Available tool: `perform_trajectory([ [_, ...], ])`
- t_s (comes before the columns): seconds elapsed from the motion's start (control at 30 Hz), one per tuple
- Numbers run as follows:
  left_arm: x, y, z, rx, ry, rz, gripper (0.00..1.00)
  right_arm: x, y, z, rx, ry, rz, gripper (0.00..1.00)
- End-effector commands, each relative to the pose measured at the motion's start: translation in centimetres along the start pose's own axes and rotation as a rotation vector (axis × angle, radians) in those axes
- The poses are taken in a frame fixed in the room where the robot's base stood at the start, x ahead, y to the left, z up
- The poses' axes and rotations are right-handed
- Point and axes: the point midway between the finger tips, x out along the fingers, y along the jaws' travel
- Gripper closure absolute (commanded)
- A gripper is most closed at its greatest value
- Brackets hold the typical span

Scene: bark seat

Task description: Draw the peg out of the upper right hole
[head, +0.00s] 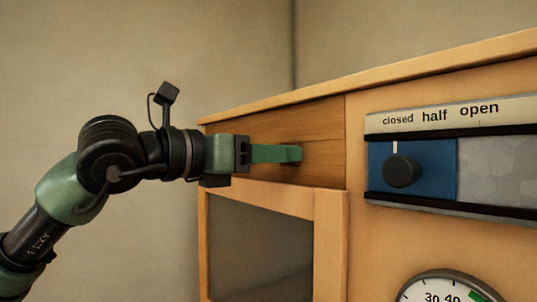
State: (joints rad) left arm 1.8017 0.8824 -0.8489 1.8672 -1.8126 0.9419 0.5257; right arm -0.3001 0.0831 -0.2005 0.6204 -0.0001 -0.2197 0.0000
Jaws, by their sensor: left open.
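My left gripper (290,153) comes in from the left, in front of the brown wooden panel at the top left of the cabinet front. It is open, its green fingers seen nearly side-on, one mostly covering the other. I see nothing held between them. Whether the fingertips touch the panel I cannot tell. No peg and no hole can be made out in this view; the fingers hide part of the panel. My right gripper is not in view.
The wooden cabinet (357,225) has a framed dark pane (260,250) below my gripper. To the right are a blue sliding plate (430,180) with a black knob (402,171), under "closed half open", and a round dial (445,290). Free room lies left of the cabinet.

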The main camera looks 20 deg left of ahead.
Motion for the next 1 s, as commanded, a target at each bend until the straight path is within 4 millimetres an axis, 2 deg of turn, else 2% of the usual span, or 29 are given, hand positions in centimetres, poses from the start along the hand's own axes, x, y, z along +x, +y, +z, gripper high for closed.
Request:
perform_trajectory([
  [0.13, 0.0, 0.0, 0.0, 0.000, 0.000, 0.000, 0.53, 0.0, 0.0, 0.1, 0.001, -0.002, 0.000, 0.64],
  [0.3, 0.0, 0.0, 0.0, 0.000, 0.001, -0.001, 1.00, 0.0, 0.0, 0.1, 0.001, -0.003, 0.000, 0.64],
  [0.53, -0.4, 0.0, -0.1, -0.001, 0.000, 0.000, 1.00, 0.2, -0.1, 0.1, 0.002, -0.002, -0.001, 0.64],
  [1.0, -2.7, 0.0, -0.1, 0.000, 0.001, 0.001, 1.00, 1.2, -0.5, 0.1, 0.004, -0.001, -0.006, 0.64],
])
